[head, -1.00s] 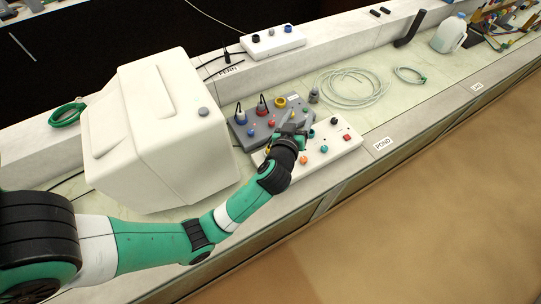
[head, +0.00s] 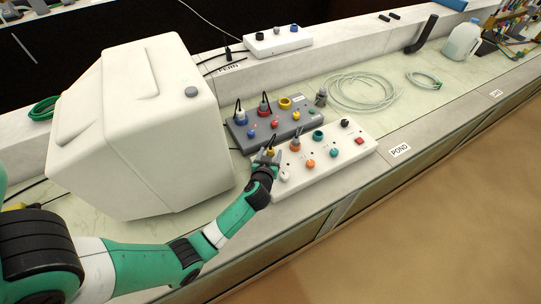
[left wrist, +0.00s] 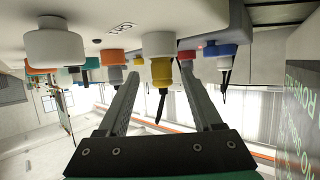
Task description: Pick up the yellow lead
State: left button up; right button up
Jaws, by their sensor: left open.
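The yellow lead's plug (head: 270,152) shows at the left end of the white socket box (head: 335,160), partly hidden by my gripper. In the left wrist view the yellow plug (left wrist: 161,72) sits in a white socket, with a thin black tail. My left gripper (head: 268,157) is at that end of the box, its fingers open. In the left wrist view the plug appears in the gap between the fingers (left wrist: 165,95); contact cannot be told. My right gripper is not in view.
A grey box (head: 285,122) with blue and red plugs and a yellow ring stands behind. A large white housing (head: 140,130) stands at left. Coiled clear tubing (head: 362,92) lies to the right. An orange knob (head: 311,164) and other coloured sockets crowd the white box.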

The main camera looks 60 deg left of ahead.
pick_arm(q)
jog(key=b+x, duration=0.1)
jog(key=x, duration=0.4)
jog(key=shift+a+b, duration=0.2)
jog(key=shift+b, duration=0.2)
jog(key=shift+s+d, duration=0.1)
grip_shut()
